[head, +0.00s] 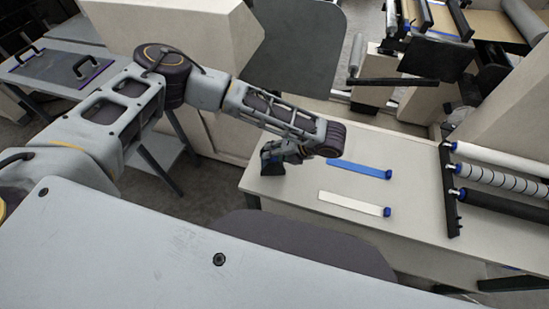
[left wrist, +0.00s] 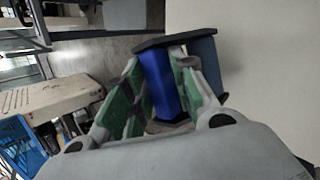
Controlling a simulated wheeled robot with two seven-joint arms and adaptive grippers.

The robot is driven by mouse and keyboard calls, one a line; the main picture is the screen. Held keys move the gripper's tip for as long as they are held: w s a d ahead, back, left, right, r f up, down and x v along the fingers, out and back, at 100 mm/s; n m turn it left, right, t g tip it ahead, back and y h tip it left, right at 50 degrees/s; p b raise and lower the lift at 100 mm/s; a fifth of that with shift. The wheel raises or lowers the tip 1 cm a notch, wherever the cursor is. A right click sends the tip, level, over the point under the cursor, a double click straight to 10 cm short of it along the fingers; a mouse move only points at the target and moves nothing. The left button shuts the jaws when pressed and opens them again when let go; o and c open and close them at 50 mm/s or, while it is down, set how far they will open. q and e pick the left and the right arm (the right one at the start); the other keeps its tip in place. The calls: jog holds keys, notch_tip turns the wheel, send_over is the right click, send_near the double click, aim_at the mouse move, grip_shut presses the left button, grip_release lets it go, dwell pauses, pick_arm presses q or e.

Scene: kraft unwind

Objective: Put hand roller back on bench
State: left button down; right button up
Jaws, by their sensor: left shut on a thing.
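My left gripper (head: 282,155) is over the left end of the pale bench (head: 290,198). In the left wrist view its green-padded fingers (left wrist: 159,80) are shut on the blue handle of the hand roller (left wrist: 158,92). The roller's dark frame (left wrist: 178,40) and grey-blue drum (left wrist: 207,72) stick out beyond the fingertips. In the head view only a small dark part of the hand roller (head: 267,164) shows by the gripper, and I cannot tell whether it touches the bench. My right gripper is not in view.
A blue strip (head: 358,170) and a white strip (head: 350,203) with blue ends lie on the bench right of the gripper. A rack of long rollers (head: 500,180) stands at the bench's right. A dark chair (head: 300,240) is in front.

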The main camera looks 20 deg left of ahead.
pick_arm(q)
jog(key=shift+f, duration=1.85)
jog(key=shift+s+f, duration=0.35)
jog(key=shift+f, duration=0.4)
jog(key=c, duration=1.5)
grip_release()
jog(key=shift+c, duration=0.2)
jog(key=o, duration=0.4)
jog(key=shift+w+f, duration=0.1)
jog(key=shift+w, duration=0.15)
jog(key=shift+w+r, duration=0.1)
jog(key=shift+r, duration=0.2)
